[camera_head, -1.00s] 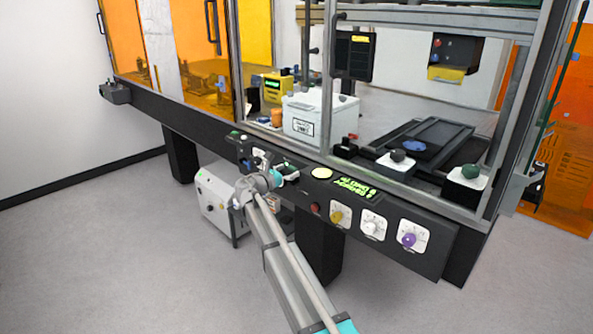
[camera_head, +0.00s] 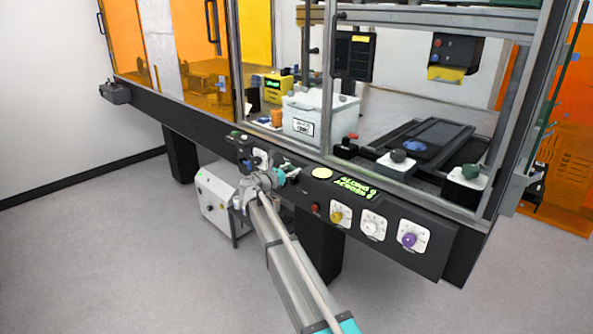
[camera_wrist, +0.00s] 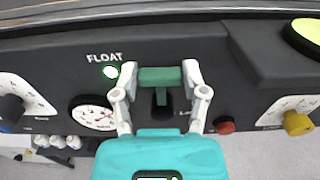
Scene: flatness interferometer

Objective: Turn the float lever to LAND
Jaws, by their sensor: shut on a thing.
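A lit green lamp (camera_wrist: 110,71) shows beside the left finger. The lettering right of the lever is mostly hidden by the right finger, so LAND cannot be read. In the head view my gripper (camera_head: 281,178) is at the panel and hides the lever.
A round gauge (camera_wrist: 95,116) and a blue knob (camera_wrist: 11,108) are left of the lever. A red button (camera_wrist: 225,126) and a yellow knob (camera_wrist: 297,123) are to its right.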

